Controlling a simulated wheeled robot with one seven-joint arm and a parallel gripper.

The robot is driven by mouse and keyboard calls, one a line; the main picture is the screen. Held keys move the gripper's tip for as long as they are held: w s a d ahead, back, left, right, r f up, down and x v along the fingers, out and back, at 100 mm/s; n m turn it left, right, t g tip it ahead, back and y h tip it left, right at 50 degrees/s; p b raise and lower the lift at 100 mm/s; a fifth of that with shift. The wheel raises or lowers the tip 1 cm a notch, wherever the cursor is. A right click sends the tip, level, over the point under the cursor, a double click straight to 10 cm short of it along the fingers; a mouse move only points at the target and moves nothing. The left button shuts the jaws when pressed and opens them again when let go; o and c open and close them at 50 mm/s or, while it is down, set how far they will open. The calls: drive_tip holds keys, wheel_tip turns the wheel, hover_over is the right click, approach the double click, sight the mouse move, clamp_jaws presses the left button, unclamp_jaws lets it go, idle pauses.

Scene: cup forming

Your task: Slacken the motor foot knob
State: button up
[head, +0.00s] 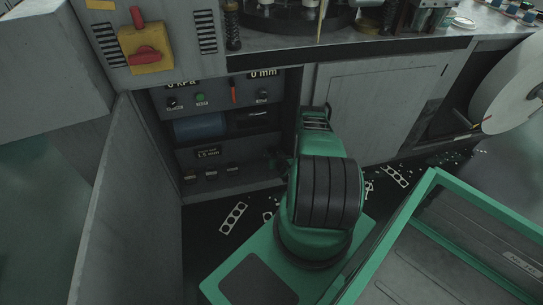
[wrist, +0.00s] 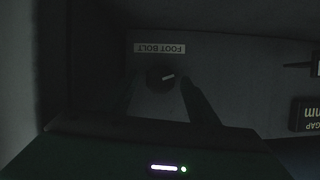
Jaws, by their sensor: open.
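The foot knob (wrist: 161,77) is a small dark round knob with a pale pointer line. It sits on a grey panel beside an upside-down FOOT BOLT label (wrist: 160,48) in the wrist view. My gripper (wrist: 163,90) is open, its dark fingers reaching up toward the knob from the lower edge, one on each side. The picture is too dark to tell whether either finger touches it. In the head view my arm covers the knob and most of the gripper. A blue motor-like cylinder (head: 200,127) lies inside the open cabinet.
The open cabinet door (head: 125,205) stands left of the opening. A panel with small knobs (head: 215,97) and a lower 1.5 mm panel (head: 208,154) are inside. A green-framed bin (head: 408,215) stands at right. Punched metal scraps (head: 233,217) litter the floor.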

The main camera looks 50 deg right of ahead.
drive_tip(key=c, duration=1)
drive_tip(key=shift+s+a, duration=0.1)
drive_tip(key=shift+a, duration=0.4)
drive_tip(key=shift+c, duration=0.2)
drive_tip(key=shift+d, duration=0.25)
drive_tip(key=shift+w, duration=0.2)
